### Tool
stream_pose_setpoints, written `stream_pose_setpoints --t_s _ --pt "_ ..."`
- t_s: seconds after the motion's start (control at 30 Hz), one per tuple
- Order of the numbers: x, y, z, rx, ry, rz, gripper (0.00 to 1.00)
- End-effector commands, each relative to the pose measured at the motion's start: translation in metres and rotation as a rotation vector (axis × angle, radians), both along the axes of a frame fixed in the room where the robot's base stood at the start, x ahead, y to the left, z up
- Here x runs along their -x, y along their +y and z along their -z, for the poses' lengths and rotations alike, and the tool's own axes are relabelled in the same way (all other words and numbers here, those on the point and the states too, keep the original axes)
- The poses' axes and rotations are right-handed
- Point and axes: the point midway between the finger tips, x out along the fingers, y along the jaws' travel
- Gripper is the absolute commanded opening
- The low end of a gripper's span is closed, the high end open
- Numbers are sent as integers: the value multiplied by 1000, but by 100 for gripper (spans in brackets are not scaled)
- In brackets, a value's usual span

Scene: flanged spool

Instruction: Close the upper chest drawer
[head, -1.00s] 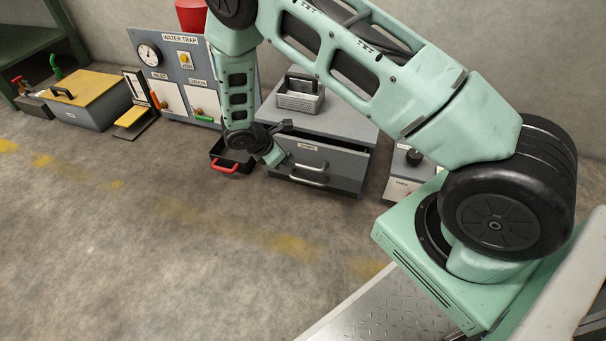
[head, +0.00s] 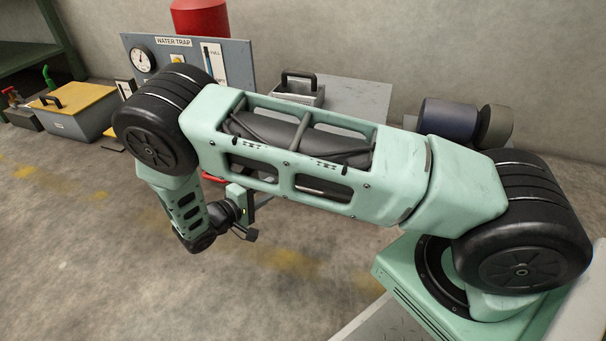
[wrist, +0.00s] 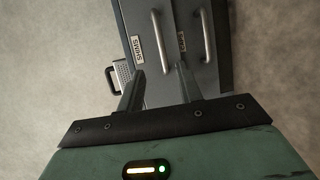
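The grey chest (head: 358,100) stands by the wall in the head view, its top showing and its drawer fronts mostly hidden behind my arm. In the wrist view the chest is seen turned on its side. The upper drawer (wrist: 142,22) has a label and a bar handle (wrist: 157,42), and the lower drawer (wrist: 190,62) has its own label and handle beside it. How far the upper drawer stands out is hard to tell. My gripper (wrist: 160,66) is open and empty, its two fingers apart and pointing towards the drawer fronts. Contact cannot be made out.
A grey basket (head: 299,92) with a dark handle sits on the chest. The water trap panel (head: 230,68) stands to its left, with a yellow-topped box (head: 82,98) further left. Dark cylinders (head: 449,119) lie at the right. The floor in front is open.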

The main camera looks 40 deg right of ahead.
Motion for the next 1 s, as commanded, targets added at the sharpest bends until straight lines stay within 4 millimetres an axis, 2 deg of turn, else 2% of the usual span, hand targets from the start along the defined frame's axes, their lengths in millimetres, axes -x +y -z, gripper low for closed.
stream_pose_setpoints --t_s 0.2,0.6,0.8,1.0 --pt "-10 -45 13 -1 2 5 36" --pt "-27 -121 27 -2 1 4 36" --pt "-32 -142 29 -2 2 1 36" --pt "-34 -148 28 -3 2 1 36"
